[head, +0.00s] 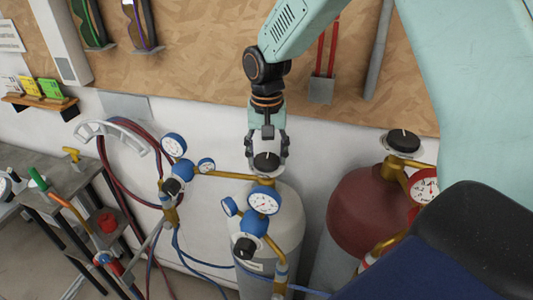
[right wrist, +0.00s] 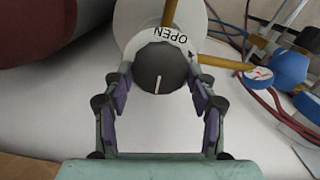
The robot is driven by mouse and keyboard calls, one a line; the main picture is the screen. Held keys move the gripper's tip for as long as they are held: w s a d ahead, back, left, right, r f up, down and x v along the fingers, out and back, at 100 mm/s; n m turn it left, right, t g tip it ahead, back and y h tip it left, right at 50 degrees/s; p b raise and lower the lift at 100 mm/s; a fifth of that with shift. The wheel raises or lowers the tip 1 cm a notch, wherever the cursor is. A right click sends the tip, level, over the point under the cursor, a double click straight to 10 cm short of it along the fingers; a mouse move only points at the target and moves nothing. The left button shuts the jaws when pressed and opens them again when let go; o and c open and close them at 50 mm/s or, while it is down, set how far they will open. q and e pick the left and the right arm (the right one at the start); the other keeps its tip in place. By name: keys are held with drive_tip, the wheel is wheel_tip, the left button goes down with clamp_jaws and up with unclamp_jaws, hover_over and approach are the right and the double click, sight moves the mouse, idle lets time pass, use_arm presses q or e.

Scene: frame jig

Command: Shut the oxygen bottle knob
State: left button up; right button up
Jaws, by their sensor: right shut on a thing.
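The black round knob (head: 267,161) sits on top of the pale grey gas bottle (head: 287,212). My right gripper (head: 267,148) comes down from above and is shut on the knob, with a finger on either side. In the right wrist view the knob (right wrist: 161,68) lies between the purple-padded fingers and bears a short white line. Beside it, a white disc (right wrist: 174,36) reads "OPEN" with an arrow. My left gripper is not in view.
A dark red bottle (head: 357,215) with its own black knob (head: 403,141) stands to the right. Gauges (head: 264,200), brass pipes and blue hoses crowd the grey bottle's front. A metal workbench (head: 50,190) is at the left. A wooden board (head: 200,60) with tools hangs behind.

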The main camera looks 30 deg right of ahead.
sight(267, 158)
drive_tip(key=shift+w+r+m, duration=0.25)
drive_tip(key=shift+w+m, duration=0.05)
drive_tip(key=shift+m, duration=0.3)
drive_tip(key=o, duration=0.8)
drive_tip(key=shift+c, duration=0.2)
drive_tip(key=o, duration=0.4)
drive_tip(key=shift+s+f, duration=0.15)
drive_tip(key=shift+s, duration=0.1)
wheel_tip(267, 158, up, 12)
